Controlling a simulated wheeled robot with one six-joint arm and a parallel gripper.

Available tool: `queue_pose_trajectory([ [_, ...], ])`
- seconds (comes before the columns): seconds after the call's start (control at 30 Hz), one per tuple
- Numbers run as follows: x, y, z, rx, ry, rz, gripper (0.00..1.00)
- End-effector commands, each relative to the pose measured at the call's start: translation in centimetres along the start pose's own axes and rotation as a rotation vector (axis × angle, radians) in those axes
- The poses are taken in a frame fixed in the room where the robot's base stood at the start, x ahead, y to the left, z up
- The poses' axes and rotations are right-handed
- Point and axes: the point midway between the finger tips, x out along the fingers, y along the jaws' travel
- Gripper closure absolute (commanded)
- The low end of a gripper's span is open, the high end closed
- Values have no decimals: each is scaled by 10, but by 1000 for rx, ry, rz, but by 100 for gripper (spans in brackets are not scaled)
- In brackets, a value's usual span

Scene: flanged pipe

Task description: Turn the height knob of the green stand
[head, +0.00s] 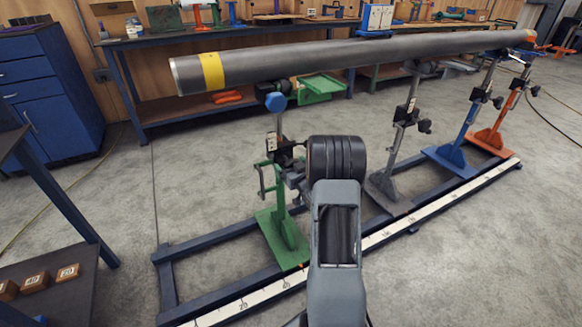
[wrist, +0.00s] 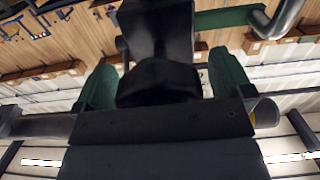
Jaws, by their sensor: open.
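The green stand (head: 285,236) stands upright on the rail frame, under the left part of the long grey pipe (head: 330,57). A dark clamp block (head: 283,149) with a pale label sits on its post. My wrist is close to the right of this block and hides part of the stand in the head view. In the wrist view my gripper (wrist: 165,88) is open, with one green fingertip on each side of a black knob (wrist: 157,80), which looks like the height knob. I cannot tell whether the fingertips touch it.
Grey (head: 383,187), blue (head: 450,158) and orange (head: 490,140) stands are to the right under the pipe. A marked scale strip (head: 430,212) runs along the frame. A workbench (head: 250,32) is behind. A blue cabinet (head: 48,85) is at the left.

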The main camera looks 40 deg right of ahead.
Motion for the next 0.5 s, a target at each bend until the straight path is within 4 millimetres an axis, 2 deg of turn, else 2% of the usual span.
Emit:
queue_pose_trajectory([
  [0.1, 0, 0, 0, 0, 0, 0, 2],
  [0.5, 0, 0, 0, 0, 0, 0, 40],
])
